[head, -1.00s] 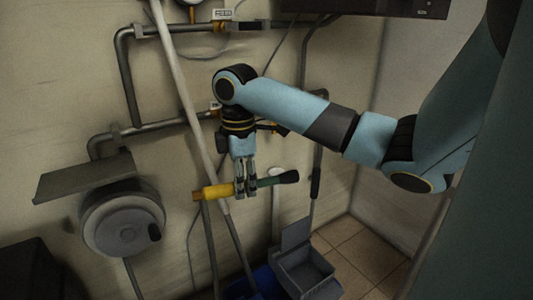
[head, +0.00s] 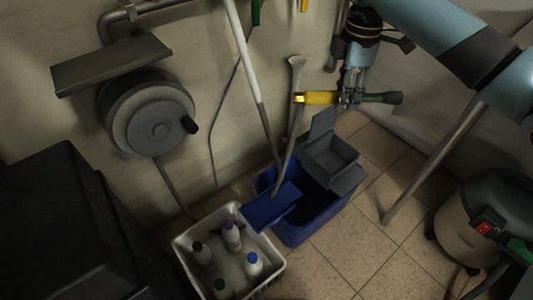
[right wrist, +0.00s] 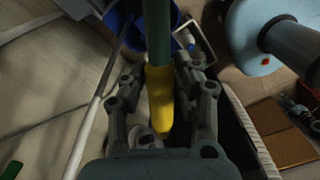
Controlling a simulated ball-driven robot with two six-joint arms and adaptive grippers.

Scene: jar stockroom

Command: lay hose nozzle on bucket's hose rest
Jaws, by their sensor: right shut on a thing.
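The hose nozzle has a yellow end (head: 320,98) and a dark end (head: 392,98). My right gripper (head: 350,98) is shut around its middle and holds it roughly level in the air, above and beyond the bucket. In the right wrist view the nozzle's green and yellow body (right wrist: 160,90) runs between the fingers. The blue bucket (head: 305,232) stands on the floor with a grey wringer (head: 330,160) on it and a blue flat piece (head: 270,207) at its left. I cannot tell for sure which part is the hose rest. My left gripper is out of view.
A white crate (head: 270,270) with several bottles stands left of the bucket. A hose reel (head: 150,125) is on the wall. A vacuum (head: 475,225) stands right; tiled floor (head: 350,250) is clear between.

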